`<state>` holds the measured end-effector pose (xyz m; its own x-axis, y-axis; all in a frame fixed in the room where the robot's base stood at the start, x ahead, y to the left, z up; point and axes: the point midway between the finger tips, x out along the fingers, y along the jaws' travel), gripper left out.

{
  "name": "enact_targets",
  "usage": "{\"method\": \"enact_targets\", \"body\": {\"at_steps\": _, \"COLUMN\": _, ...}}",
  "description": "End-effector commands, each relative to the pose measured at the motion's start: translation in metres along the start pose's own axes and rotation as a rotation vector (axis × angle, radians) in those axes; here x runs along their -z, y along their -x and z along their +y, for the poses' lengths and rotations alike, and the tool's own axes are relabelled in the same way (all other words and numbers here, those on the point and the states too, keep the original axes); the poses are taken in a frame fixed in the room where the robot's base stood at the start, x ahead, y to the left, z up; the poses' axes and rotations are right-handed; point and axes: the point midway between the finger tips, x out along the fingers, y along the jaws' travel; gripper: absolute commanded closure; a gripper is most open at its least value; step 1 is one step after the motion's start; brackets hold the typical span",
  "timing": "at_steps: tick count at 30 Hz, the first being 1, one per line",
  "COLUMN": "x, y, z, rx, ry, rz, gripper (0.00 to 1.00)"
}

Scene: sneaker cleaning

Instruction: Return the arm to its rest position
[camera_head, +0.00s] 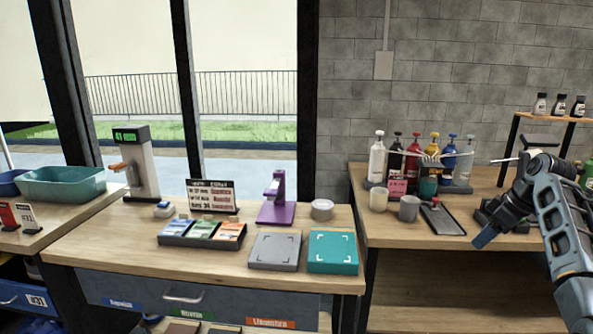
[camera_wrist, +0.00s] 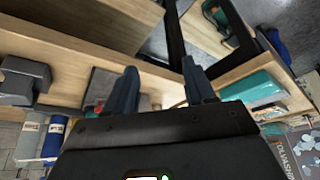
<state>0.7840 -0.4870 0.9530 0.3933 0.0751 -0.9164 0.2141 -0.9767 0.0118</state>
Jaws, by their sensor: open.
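My gripper (camera_head: 485,238) is at the right of the head view, in front of the right-hand table (camera_head: 400,232). Its dark blue fingers point down and to the left, and my arm comes in from the right edge. In the wrist view the two fingers (camera_wrist: 160,72) stand apart with nothing held between them. Wooden surfaces and dark frame bars show beyond them at a slant. Whether the fingers are over the table or just in front of its edge is hard to tell.
A small shelf (camera_head: 545,117) with dark bottles stands behind. The left table holds a teal pad (camera_head: 333,253) and a purple stand (camera_head: 275,205).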

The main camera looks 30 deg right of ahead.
Motion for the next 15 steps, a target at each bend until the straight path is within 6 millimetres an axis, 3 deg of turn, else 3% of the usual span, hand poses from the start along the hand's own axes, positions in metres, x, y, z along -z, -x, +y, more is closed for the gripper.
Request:
{"method": "enact_targets", "body": {"at_steps": 8, "x": 0.003, "y": -0.050, "z": -0.033, "rx": -0.026, "ry": -0.023, "rz": 0.031, "gripper": 0.46}}
{"method": "enact_targets", "body": {"at_steps": 15, "x": 0.000, "y": -0.113, "z": -0.088, "rx": -0.065, "ry": -0.059, "rz": 0.080, "gripper": 0.46}}
